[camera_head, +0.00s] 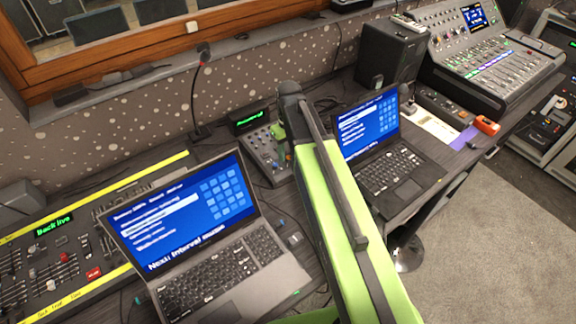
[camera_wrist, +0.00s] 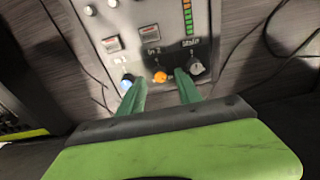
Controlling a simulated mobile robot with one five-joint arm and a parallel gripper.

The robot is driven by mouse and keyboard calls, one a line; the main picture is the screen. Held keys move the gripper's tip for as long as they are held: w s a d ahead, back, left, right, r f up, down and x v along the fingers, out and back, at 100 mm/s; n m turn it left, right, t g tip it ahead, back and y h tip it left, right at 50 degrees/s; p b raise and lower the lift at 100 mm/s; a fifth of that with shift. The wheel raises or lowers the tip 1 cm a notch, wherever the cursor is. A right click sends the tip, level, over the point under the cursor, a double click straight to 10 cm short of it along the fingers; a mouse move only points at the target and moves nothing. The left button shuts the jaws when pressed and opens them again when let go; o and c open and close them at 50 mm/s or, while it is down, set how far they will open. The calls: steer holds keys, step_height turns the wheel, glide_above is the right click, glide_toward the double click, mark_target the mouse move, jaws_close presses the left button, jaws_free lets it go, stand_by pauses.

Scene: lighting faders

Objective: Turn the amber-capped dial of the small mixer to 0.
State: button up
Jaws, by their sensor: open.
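The small mixer (camera_head: 258,152) stands on the desk between the two laptops, with a green-lit display at its back. The dial's pointer and scale are too small to read. In the head view my arm hides the mixer's right side.
A large laptop (camera_head: 205,238) stands left of my arm and a second laptop (camera_head: 378,150) right of it. A gooseneck microphone (camera_head: 196,90) rises behind. A lighting desk (camera_head: 62,262) is at left. Black cables (camera_wrist: 286,45) lie beside the mixer.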

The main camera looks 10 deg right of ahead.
steer(key=shift+f+b, duration=0.35)
steer(key=shift+f, duration=0.6)
steer(key=shift+r, duration=0.1)
steer(key=shift+c, duration=0.4)
